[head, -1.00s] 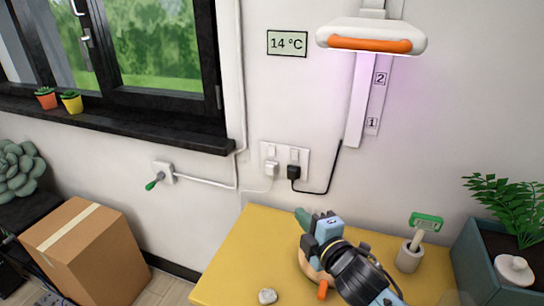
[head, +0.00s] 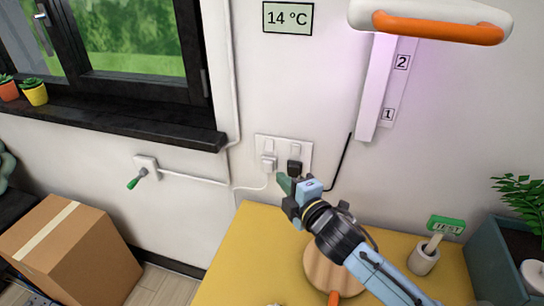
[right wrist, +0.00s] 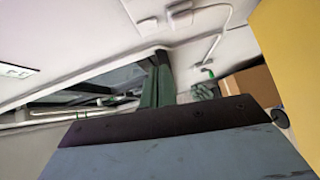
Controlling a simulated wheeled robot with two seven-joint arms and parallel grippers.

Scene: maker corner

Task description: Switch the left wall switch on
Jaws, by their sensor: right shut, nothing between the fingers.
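A white wall plate (head: 284,141) sits above the back edge of the yellow table. It has two small rockers at its top, the left wall switch (head: 268,146) and the right switch (head: 295,149). A white plug (head: 268,163) is below the left one and a black plug (head: 294,167) below the right one. I cannot tell which way the left switch is tipped. My right gripper (head: 283,181) is shut and empty, just below the plugs in the picture and apart from the switch. Its green fingers (right wrist: 157,85) show in the right wrist view. My left gripper is not in view.
The yellow table (head: 240,250) carries a round wooden piece (head: 325,270) and a cup with a green-topped tool (head: 423,258). A planter (head: 490,265) stands at right. A lamp (head: 430,20) hangs above. A black cord (head: 343,160) runs right of the plate.

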